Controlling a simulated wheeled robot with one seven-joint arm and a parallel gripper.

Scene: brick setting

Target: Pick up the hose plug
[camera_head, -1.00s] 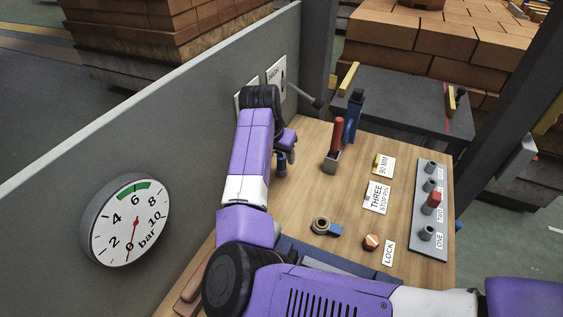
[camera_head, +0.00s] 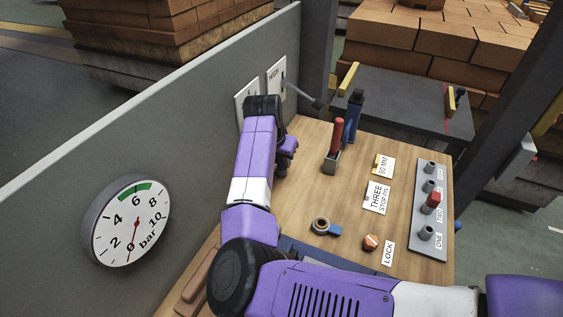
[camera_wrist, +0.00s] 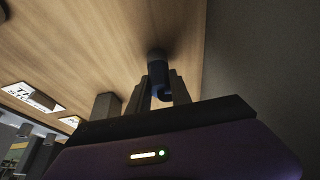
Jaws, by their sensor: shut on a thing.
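My gripper (camera_wrist: 161,92) is shut on a short dark blue cylinder with a grey end, which I take to be the hose plug (camera_wrist: 158,72). In the wrist view the plug sits between the two fingers, its grey end toward the wooden board. I cannot tell whether it touches the board. In the head view my gripper (camera_head: 283,165) is over the board's far left part, beside the grey wall, and the plug is hidden by the arm.
The wooden board (camera_head: 305,185) carries a red-handled lever (camera_head: 337,138), a blue upright clamp (camera_head: 353,116), a brass ring with a blue tab (camera_head: 322,226), a copper knob (camera_head: 371,242) and a grey peg plate (camera_head: 425,215). The grey wall (camera_head: 190,130) stands close on the left.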

